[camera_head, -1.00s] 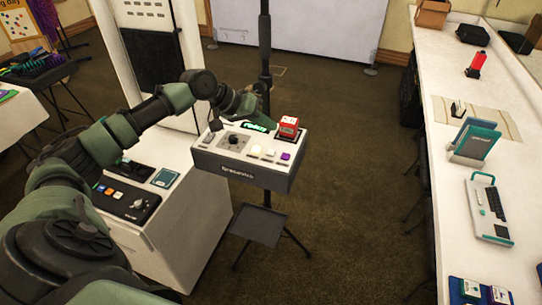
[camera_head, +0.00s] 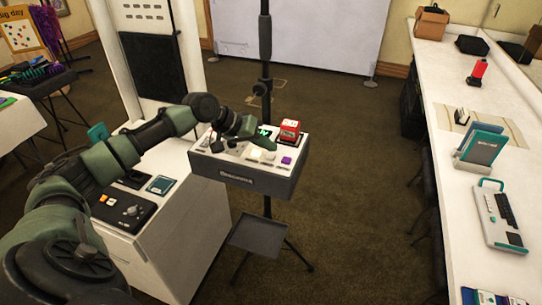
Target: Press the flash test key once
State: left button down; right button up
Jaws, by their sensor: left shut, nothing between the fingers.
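A white-topped control box (camera_head: 243,181) with a dark front stands on the pole stand. On its top are pale keys (camera_head: 256,154), a purple key (camera_head: 286,160) at the right and a red block-like part (camera_head: 289,130) at the back right. The key labels are too small to read, so I cannot tell which is the flash test key. My left gripper (camera_head: 263,141) is shut and empty, low over the box top just behind the pale keys. It partly covers the green display. I cannot tell whether its tips touch a key. My right gripper is not in view.
A white cabinet (camera_head: 178,235) with a black control panel (camera_head: 122,208) stands left of the box. A small dark tray (camera_head: 258,236) hangs on the stand below. A long white counter (camera_head: 450,210) with several props runs along the right. Carpet between is open.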

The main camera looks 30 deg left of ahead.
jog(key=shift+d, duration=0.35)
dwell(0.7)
pick_arm(q)
jog(key=shift+f, duration=0.15)
dwell(0.6)
jog(key=shift+f, duration=0.25)
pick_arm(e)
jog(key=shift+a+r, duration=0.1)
pick_arm(q)
jog(key=shift+f, duration=0.5)
dwell(0.6)
jog(key=shift+r, duration=0.1)
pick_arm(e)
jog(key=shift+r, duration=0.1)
pick_arm(q)
jog(key=shift+r+p, duration=0.75)
jog(key=shift+p, duration=0.3)
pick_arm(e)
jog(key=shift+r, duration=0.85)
